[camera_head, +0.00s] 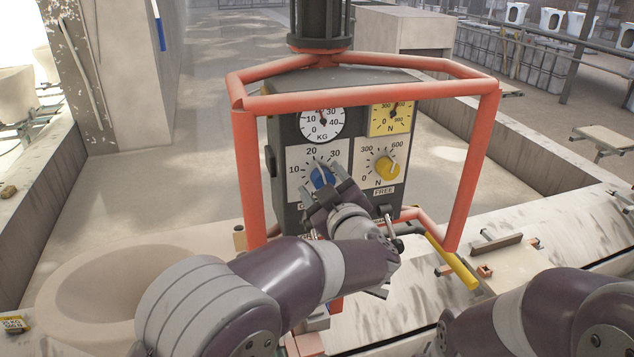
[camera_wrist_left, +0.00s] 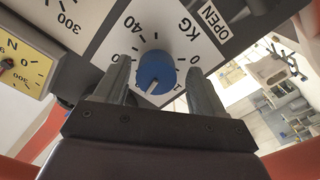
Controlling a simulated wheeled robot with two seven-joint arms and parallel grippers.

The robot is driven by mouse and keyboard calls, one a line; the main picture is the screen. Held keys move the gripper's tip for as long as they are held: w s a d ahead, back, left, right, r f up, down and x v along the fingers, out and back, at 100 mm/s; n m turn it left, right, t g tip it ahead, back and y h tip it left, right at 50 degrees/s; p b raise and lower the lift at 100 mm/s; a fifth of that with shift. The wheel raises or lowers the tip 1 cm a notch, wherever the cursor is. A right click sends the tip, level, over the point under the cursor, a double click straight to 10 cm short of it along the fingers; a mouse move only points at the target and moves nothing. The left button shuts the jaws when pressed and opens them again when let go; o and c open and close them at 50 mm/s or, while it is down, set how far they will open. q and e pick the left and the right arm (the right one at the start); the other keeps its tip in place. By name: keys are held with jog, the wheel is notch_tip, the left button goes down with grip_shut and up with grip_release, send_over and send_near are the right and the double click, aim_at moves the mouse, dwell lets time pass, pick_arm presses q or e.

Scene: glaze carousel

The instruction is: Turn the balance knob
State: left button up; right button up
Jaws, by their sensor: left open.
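The blue balance knob (camera_head: 321,177) sits on a white KG dial plate (camera_head: 297,158) on the front of a dark control box. My left gripper (camera_head: 325,188) is open in front of the dial. In the left wrist view its two fingers (camera_wrist_left: 158,80) show on either side of the knob, with a narrow gap on each side. I cannot tell how deep the fingertips reach. Part of the dial is hidden by the gripper. My right gripper is out of view.
A yellow knob (camera_head: 387,168) on the N dial is just right of the blue one, with a small black switch (camera_head: 386,211) below it. Red tube guards (camera_head: 474,165) frame the box. A gauge (camera_head: 322,123) is above. A large pale bowl (camera_head: 60,300) stands lower left.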

pick_arm(q)
jog(key=b+v, duration=0.3)
jog(key=v, duration=0.8)
jog(key=shift+r, duration=0.1)
jog(key=shift+s, duration=0.35)
jog(key=shift+d, duration=0.1)
dwell(0.3)
jog(key=shift+w, duration=0.25)
jog(key=shift+s+d, duration=0.1)
jog(key=shift+s, duration=0.05)
dwell(0.6)
